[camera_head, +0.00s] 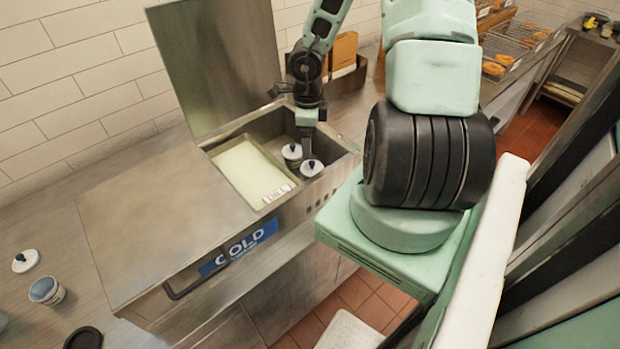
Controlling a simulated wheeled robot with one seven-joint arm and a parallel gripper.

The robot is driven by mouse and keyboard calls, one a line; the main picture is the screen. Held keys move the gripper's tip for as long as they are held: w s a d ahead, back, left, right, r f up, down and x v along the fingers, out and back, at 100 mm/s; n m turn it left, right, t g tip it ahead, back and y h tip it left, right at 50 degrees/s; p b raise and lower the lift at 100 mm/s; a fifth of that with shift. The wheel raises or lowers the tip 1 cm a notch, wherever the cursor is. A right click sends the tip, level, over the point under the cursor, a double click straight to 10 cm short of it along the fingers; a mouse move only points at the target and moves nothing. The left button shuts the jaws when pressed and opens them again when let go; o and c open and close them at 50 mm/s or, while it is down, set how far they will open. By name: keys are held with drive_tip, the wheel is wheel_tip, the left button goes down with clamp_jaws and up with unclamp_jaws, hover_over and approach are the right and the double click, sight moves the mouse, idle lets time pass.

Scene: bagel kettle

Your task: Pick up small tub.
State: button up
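Two small tubs with white lids and dark knobs sit in the open well of the steel cold box (150,230). One tub (291,151) is at the back left, and the other tub (312,169) is nearer the front. Their lower parts are hidden by the well. My gripper (307,150) points down into the well, with its fingers just above and behind the nearer tub's lid. It looks very close to both lids; I cannot tell whether it touches either. The finger gap is not clear from this angle.
A pale rectangular pan (248,172) labelled DILL fills the left of the well. The raised steel lid (217,62) stands behind. An open small tub (46,291) and a loose white lid (25,261) are on the left counter. A brick wall is behind.

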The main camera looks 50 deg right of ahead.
sight(310, 162)
wheel_tip(310, 162, down, 6)
drive_tip(key=shift+b, duration=1.05)
drive_tip(key=f+b, duration=0.2)
drive_tip(key=f, duration=0.1)
drive_tip(key=f+b, duration=0.1)
drive_tip(key=f, duration=0.1)
drive_tip(key=shift+s, duration=0.3)
drive_tip(key=c, duration=1)
wheel_tip(310, 162, up, 10)
drive_tip(key=p, duration=0.5)
drive_tip(key=shift+p, duration=0.3)
